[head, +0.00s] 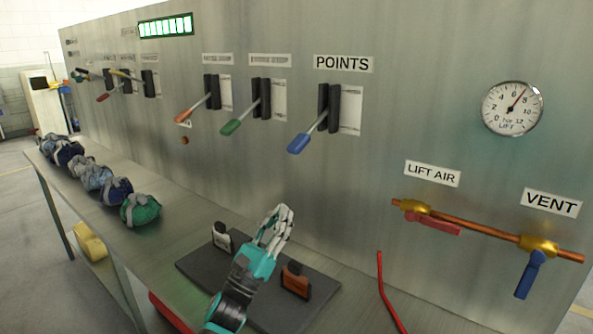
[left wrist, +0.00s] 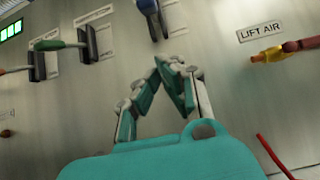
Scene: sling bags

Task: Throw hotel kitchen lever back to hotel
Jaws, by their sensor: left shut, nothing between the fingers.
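A steel panel (head: 420,110) carries several levers in dark slotted blocks. Large ones have an orange handle (head: 183,116), a green handle (head: 230,127) and a blue handle (head: 299,143) under the POINTS label (head: 342,63). All three handles slant down to the left. Smaller levers, including one with a red handle (head: 103,97), sit at the far left. Labels other than POINTS are too blurred to tell which lever is the hotel kitchen one. My left gripper (head: 285,211) is shut and empty, below the blue handle and apart from every lever. It also shows in the left wrist view (left wrist: 170,66).
A bench (head: 166,240) along the panel holds several sling bags, the nearest a green bag (head: 141,209). A dark mat (head: 205,266) with two small blocks lies beneath my left arm. At the right are a copper pipe (head: 480,231), a gauge (head: 512,108) and a red rod (head: 388,292).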

